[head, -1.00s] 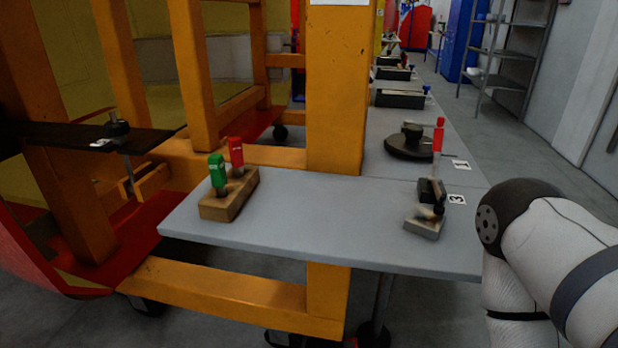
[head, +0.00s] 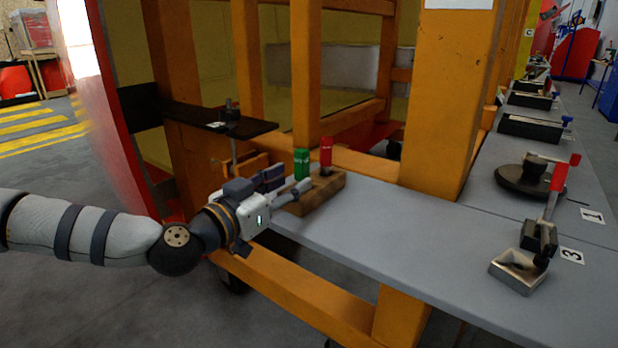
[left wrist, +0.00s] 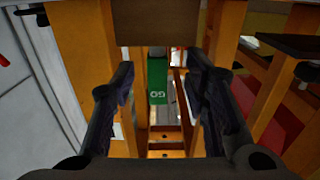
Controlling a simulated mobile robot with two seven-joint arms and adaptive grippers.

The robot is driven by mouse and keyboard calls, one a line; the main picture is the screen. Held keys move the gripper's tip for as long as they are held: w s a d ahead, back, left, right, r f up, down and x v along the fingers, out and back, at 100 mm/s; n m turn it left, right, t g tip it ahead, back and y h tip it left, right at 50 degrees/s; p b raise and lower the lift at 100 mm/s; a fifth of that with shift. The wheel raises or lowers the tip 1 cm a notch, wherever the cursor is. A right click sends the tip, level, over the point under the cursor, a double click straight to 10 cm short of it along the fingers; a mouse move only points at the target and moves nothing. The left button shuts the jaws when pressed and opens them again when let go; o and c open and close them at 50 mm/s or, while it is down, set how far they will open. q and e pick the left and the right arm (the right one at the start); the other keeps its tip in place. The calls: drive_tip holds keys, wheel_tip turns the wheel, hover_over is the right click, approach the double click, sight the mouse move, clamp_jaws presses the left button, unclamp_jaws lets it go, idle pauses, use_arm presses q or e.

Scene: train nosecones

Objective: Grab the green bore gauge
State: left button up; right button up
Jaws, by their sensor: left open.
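The green bore gauge (head: 301,163) stands upright in a wooden block (head: 322,190) at the left end of the grey table (head: 400,222). A red gauge (head: 326,153) stands beside it in the same block. My left gripper (head: 291,184) is open at the block, close to the green gauge; its fingers hide the gauge's lower part in the head view. In the left wrist view the green gauge, marked "GO" (left wrist: 157,82), appears between the two open fingers (left wrist: 161,70), with gaps on both sides. My right gripper is out of view.
An orange frame (head: 440,100) rises just behind the table. A dark shelf (head: 200,120) with a clamp-like part is left of the block. A red-handled gauge on a stand (head: 540,235) and a dark round plate (head: 522,181) sit at the right. The table's middle is clear.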

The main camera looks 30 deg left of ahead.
sight(298, 174)
use_arm(q)
drive_tip(key=w, duration=0.1)
drive_tip(key=w+b, duration=0.1)
drive_tip(key=w, duration=0.2)
drive_tip(key=shift+w+d, duration=0.15)
drive_tip(key=shift+d, duration=0.15)
drive_tip(key=shift+r, duration=0.25)
clamp_jaws()
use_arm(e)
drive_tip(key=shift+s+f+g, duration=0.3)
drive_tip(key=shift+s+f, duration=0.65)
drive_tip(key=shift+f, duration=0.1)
use_arm(q)
drive_tip(key=shift+r, duration=0.1)
